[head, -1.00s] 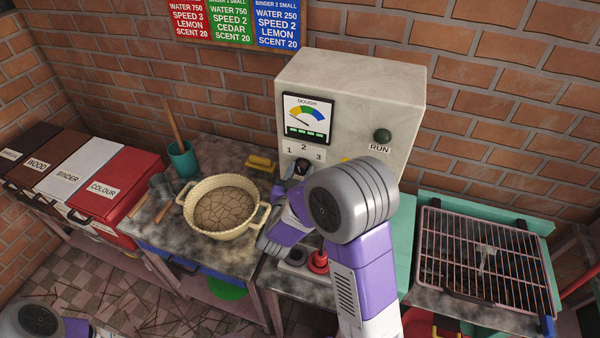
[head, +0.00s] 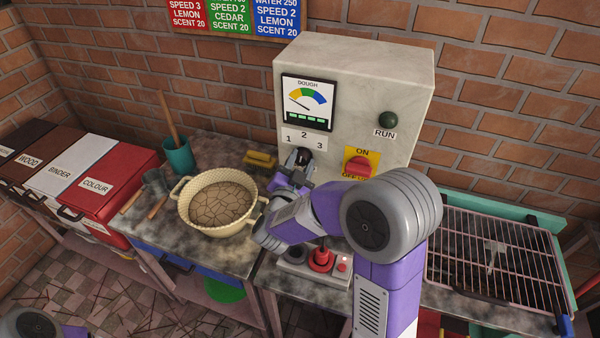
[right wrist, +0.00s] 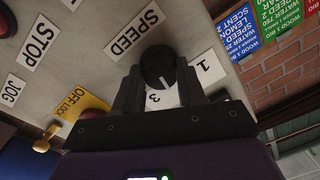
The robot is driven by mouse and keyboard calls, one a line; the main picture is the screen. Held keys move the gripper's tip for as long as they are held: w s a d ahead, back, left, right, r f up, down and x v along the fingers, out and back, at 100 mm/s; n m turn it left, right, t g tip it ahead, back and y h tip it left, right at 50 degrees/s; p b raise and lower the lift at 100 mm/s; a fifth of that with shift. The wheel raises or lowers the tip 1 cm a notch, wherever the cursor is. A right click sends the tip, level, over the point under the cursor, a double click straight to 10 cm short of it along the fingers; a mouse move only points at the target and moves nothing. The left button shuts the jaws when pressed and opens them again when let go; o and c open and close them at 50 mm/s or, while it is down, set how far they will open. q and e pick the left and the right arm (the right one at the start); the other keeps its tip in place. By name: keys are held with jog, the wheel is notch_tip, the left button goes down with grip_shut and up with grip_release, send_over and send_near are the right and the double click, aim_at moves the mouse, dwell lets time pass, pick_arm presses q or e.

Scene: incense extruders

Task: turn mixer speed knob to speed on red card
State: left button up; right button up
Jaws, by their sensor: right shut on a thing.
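The dark speed knob (head: 299,156) is on the mixer's pale front panel (head: 352,112), below the number plate (head: 304,138) marked 1, 2, 3. My right gripper (right wrist: 158,76) is shut on the knob (right wrist: 157,66), a finger on each side. In the right wrist view, the knob's white line points down and slightly right, between the visible 3 and 1; the 2 is hidden. In the head view, my right gripper (head: 294,170) covers the knob's lower part. The red card (head: 187,16) on the wall reads SPEED 3, LEMON, SCENT 20. My left gripper is out of view.
A cream pot (head: 219,203) of cracked dough stands left of the mixer. A red OFF switch (head: 358,167), green RUN button (head: 388,119) and red plunger-like control (head: 321,258) are close to my right arm. A wire rack (head: 495,258) lies right.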

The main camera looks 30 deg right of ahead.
jog(key=m+b, duration=0.1)
jog(key=b, duration=0.1)
jog(key=m+b, duration=0.4)
jog(key=shift+f, duration=0.25)
jog(key=shift+r+m+h+b, duration=0.2)
jog(key=shift+m+h+b, duration=0.1)
jog(key=shift+m+b, duration=1.05)
jog(key=o, duration=1.1)
jog(key=shift+c, duration=0.2)
jog(key=v, duration=0.7)
jog(key=shift+s+a+p, duration=0.2)
jog(key=shift+p, duration=0.1)
